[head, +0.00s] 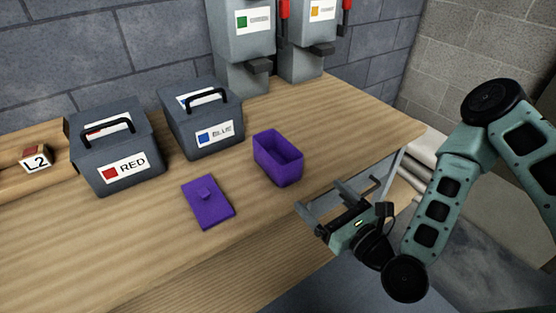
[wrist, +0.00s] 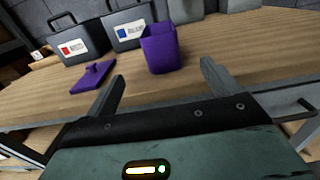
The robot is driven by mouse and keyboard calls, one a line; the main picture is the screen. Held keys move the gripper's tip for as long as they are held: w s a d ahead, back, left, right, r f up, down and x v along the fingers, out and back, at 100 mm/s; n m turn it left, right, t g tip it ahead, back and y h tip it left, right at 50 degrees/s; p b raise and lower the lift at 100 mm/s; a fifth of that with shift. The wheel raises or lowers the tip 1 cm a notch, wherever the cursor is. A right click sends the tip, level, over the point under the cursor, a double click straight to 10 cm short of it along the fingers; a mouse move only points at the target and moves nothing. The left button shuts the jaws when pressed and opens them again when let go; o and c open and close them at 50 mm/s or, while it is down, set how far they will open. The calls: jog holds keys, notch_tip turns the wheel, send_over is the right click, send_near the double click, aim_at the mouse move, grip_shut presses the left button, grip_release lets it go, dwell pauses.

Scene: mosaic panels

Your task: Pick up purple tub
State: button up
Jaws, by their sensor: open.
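The purple tub (head: 279,165) stands upright and open-topped on the wooden table, right of its purple lid (head: 208,202), which lies flat with a small knob on top. My gripper (head: 322,197) is open and empty near the table's front edge, to the right of and nearer than the tub, not touching it. In the wrist view the tub (wrist: 161,53) shows ahead, between the lines of the two open fingers (wrist: 160,80), and the lid (wrist: 92,78) lies to the left. The inside of the tub looks empty in the head view.
A grey box labelled RED (head: 115,150) and one labelled BLUE (head: 201,120) stand behind the lid and tub. Two grey dispensers (head: 243,45) stand at the back. The table (head: 345,120) is bare right of the tub.

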aim_at(292, 169)
jog(key=b+x, duration=0.2)
jog(key=b, duration=0.1)
jog(key=b+x, duration=0.2)
jog(key=b, duration=0.1)
jog(key=b+x, duration=0.1)
jog(key=b, duration=0.2)
jog(key=shift+w+a+f, duration=0.25)
jog(key=shift+w+f, duration=0.05)
jog(key=shift+f, duration=0.05)
jog(key=x, duration=0.4)
jog(key=shift+s+r+p, duration=0.1)
jog(key=shift+r+p, duration=0.25)
jog(key=shift+r, duration=0.05)
jog(key=shift+f+p+x, duration=0.25)
jog(key=shift+p+x, duration=0.05)
jog(key=shift+x, duration=1.3)
jog(key=shift+f+p+x, duration=0.2)
jog(key=shift+p+x, duration=0.05)
jog(key=shift+x, duration=1.35)
jog(key=c, duration=1.1)
